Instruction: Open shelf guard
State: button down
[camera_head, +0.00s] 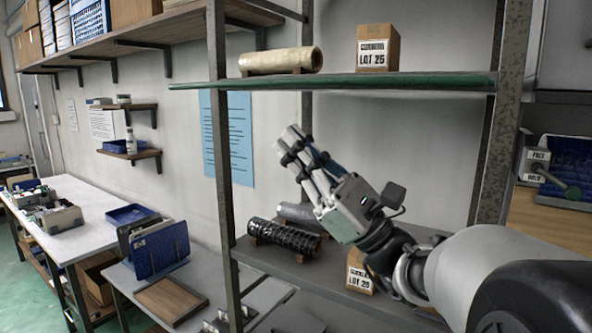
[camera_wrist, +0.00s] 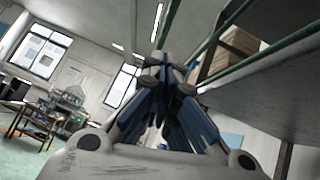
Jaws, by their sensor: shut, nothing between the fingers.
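A long green bar (camera_head: 340,82), which looks like the shelf guard, runs along the front edge of the upper shelf. Its left end sticks out past the left post. I cannot tell whether it is separate from the shelf board. Green rails (camera_wrist: 270,48) also cross the upper right of the wrist view. My gripper (camera_head: 286,142) is shut and empty, with its fingers pointing up and left. In the picture it is below the green bar, between the two posts, and apart from the bar. The shut fingers also show in the wrist view (camera_wrist: 172,68).
On the upper shelf are a pale roll (camera_head: 280,61) and a LOT 25 box (camera_head: 377,48). The lower shelf holds a dark roll (camera_head: 284,238), a grey roll (camera_head: 302,215) and another labelled box (camera_head: 359,274). Metal posts (camera_head: 218,150) and (camera_head: 497,150) flank my arm.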

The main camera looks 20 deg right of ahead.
aim_at(298, 82)
jog(key=r, duration=0.2)
jog(key=a+r, duration=0.1)
jog(key=r, duration=0.2)
jog(key=shift+w+a, duration=0.1)
jog(key=shift+a, duration=0.1)
